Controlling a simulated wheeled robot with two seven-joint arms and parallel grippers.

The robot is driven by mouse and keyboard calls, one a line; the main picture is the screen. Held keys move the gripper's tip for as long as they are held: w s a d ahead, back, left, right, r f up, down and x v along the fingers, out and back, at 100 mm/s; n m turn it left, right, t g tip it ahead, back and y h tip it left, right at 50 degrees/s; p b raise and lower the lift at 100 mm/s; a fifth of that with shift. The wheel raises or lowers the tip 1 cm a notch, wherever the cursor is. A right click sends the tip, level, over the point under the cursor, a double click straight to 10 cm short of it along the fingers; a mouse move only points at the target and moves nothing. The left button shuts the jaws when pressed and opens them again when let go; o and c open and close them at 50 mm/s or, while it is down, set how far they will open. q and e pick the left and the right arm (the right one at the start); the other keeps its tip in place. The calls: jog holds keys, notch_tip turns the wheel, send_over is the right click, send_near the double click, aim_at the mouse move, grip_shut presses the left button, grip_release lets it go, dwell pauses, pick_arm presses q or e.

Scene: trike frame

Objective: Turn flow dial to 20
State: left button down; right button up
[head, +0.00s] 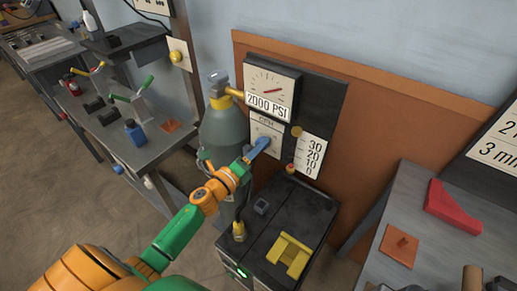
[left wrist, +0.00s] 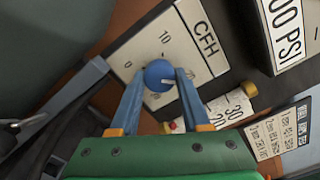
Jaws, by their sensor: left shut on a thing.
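The flow dial is a round blue knob (left wrist: 158,76) on a white plate (left wrist: 152,47) marked CFH, with 0 and 10 readable in the left wrist view. Any further numbers on the plate are hidden or unclear. My left gripper (left wrist: 158,80) is shut on the knob, one blue finger on each side. In the head view the CFH plate (head: 267,124) sits below the 2000 PSI gauge, and my left gripper (head: 262,143) covers the knob. My right gripper is not in view.
The pressure gauge (head: 272,88) and a 0 to 30 scale (head: 311,155) are beside the dial. A grey gas cylinder (head: 223,127) stands left of it. A black machine (head: 270,220) with a yellow holder (head: 289,253) is below. Benches flank both sides.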

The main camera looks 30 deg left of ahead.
pick_arm(q)
jog(key=shift+m, duration=0.4)
jog(key=shift+c, duration=1.9)
grip_release()
jog(key=s+a, duration=0.1)
jog(key=s, duration=0.6)
